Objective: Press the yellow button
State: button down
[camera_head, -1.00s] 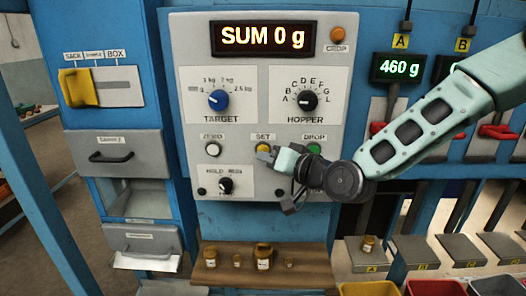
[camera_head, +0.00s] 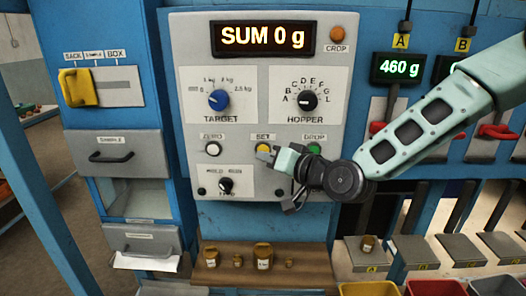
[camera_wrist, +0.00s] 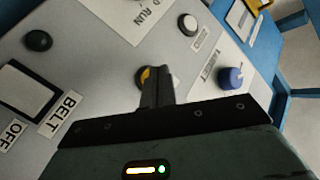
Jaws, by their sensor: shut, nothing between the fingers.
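The yellow button (camera_head: 263,148) sits under the SET label on the grey control panel (camera_head: 268,186). My gripper (camera_head: 264,155) is shut and empty, with its fingertips at the lower part of the button in the head view. In the wrist view the yellow button (camera_wrist: 142,76) shows partly behind the shut fingers (camera_wrist: 156,80). Its right side is hidden by them. I cannot tell whether the fingertips touch it.
The white ZERO button (camera_head: 213,149) is to the left and the green DROP button (camera_head: 314,148) is close on the right, near my wrist. A black knob (camera_head: 226,185) is below left. The display (camera_head: 263,38) reads SUM 0 g.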

jog(key=shift+w, duration=0.15)
jog(key=shift+w, duration=0.3)
jog(key=shift+w, duration=0.4)
dwell(0.6)
jog(key=shift+s, duration=0.15)
jog(key=shift+s+b, duration=0.35)
jog(key=shift+s, duration=0.3)
jog(key=shift+s+b, duration=0.35)
jog(key=shift+s, duration=2.2)
